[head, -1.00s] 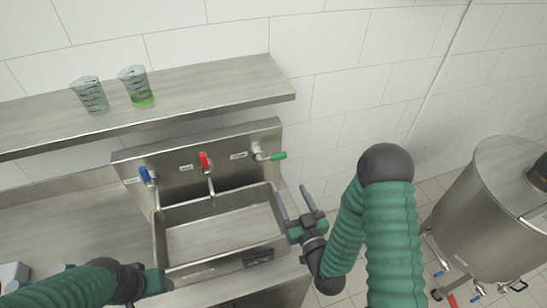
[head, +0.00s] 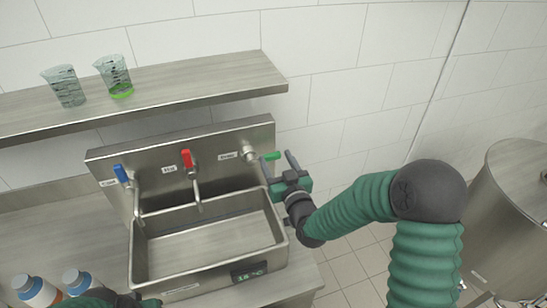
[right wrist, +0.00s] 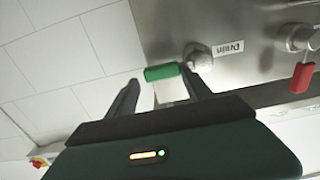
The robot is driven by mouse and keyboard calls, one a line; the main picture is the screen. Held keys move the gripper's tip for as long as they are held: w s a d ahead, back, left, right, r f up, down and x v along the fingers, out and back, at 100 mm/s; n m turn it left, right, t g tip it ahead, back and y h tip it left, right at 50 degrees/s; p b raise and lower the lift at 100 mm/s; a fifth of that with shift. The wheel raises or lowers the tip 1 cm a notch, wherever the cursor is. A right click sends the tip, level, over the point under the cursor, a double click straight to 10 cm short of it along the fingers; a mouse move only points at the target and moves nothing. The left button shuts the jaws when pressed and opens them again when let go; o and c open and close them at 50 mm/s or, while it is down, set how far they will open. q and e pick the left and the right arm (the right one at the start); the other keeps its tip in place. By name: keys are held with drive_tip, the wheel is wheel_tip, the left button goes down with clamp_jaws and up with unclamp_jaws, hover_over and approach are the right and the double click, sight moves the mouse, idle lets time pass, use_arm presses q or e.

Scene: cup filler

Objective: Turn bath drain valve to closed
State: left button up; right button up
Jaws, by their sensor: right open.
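The drain valve is on the right of the sink's back panel, beside the label "Drain". Its green handle (head: 270,156) points right in the head view. The right wrist view shows the green handle (right wrist: 161,72) with its pale stem between the fingertips. My right gripper (head: 279,164) is open, with a finger on either side of the handle. I cannot tell whether either finger touches it. My left gripper (head: 135,301) is at the bottom edge near the sink's front left corner, mostly cut off, its jaws unclear.
The steel sink basin (head: 207,246) is empty, with a blue tap (head: 121,173) and a red tap (head: 187,159). A shelf (head: 190,87) above holds two measuring cups (head: 116,77). A large steel kettle (head: 505,230) stands at right. Bottles (head: 33,290) are at lower left.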

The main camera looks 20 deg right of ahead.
drive_tip(key=shift+w+d, duration=0.35)
drive_tip(key=shift+w, duration=0.35)
drive_tip(key=shift+w+a, duration=0.1)
drive_tip(key=shift+a, duration=0.7)
drive_tip(key=shift+c, duration=0.3)
drive_tip(key=shift+a, duration=0.15)
drive_tip(key=c, duration=0.5)
drive_tip(key=shift+d+f, duration=0.1)
drive_tip(key=shift+d, duration=0.4)
drive_tip(key=c, duration=0.7)
drive_tip(key=shift+a, duration=0.25)
clamp_jaws()
